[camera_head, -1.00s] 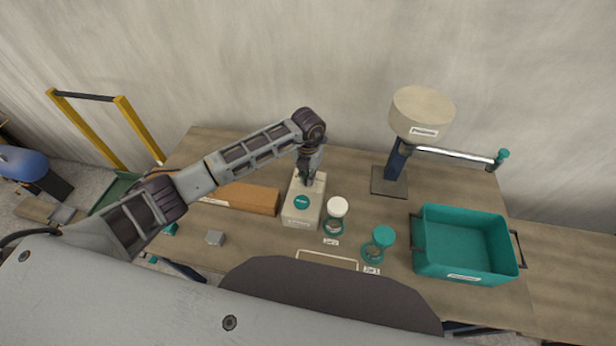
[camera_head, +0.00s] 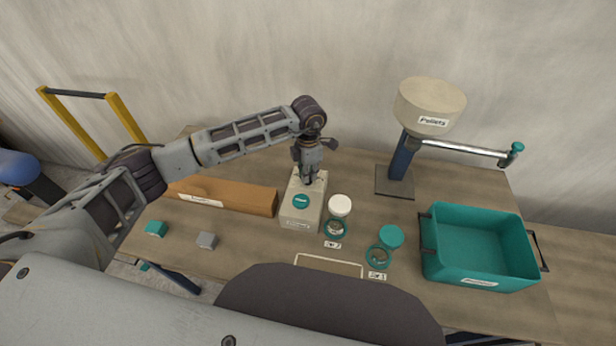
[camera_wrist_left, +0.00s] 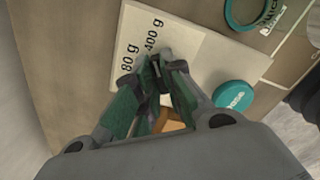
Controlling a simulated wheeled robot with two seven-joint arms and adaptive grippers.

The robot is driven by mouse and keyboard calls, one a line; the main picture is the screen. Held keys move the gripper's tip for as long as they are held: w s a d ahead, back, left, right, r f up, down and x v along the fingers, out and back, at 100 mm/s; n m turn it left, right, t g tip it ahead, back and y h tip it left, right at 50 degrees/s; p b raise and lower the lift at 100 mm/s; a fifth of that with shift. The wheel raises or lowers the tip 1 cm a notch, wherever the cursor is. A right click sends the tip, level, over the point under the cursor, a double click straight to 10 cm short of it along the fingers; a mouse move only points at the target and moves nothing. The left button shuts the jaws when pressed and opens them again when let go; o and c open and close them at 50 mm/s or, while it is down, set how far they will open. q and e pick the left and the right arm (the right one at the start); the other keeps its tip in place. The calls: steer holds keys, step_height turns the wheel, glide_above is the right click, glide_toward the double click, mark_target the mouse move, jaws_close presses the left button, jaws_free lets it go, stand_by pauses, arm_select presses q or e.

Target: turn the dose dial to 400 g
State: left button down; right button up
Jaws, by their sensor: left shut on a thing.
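The dose unit is a pale box (camera_head: 297,218) on the table, with a round teal button (camera_head: 301,201) on its top. In the left wrist view its top plate (camera_wrist_left: 200,55) carries the labels "80 g" (camera_wrist_left: 129,61) and "400 g" (camera_wrist_left: 152,36), and the teal button (camera_wrist_left: 235,96) is at right. My left gripper (camera_head: 308,180) points down at the far end of the box top. In the wrist view its fingers (camera_wrist_left: 155,68) are shut on the dark dial between them. The fingers hide most of the dial, so I cannot tell its setting. My right gripper is out of view.
A long brown box (camera_head: 235,197) lies left of the dose unit. A white-lidded jar (camera_head: 340,205) and a teal-lidded jar (camera_head: 391,236) stand to its right. Further right are a pellet hopper (camera_head: 427,105) on a post and a teal bin (camera_head: 480,278).

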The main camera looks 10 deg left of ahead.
arm_select(q)
steer(key=shift+m+b, duration=0.3)
steer(key=shift+m, duration=0.2)
steer(key=c, duration=1.5)
jaws_free()
steer(key=shift+r, duration=6.05)
steer(key=shift+f, duration=0.1)
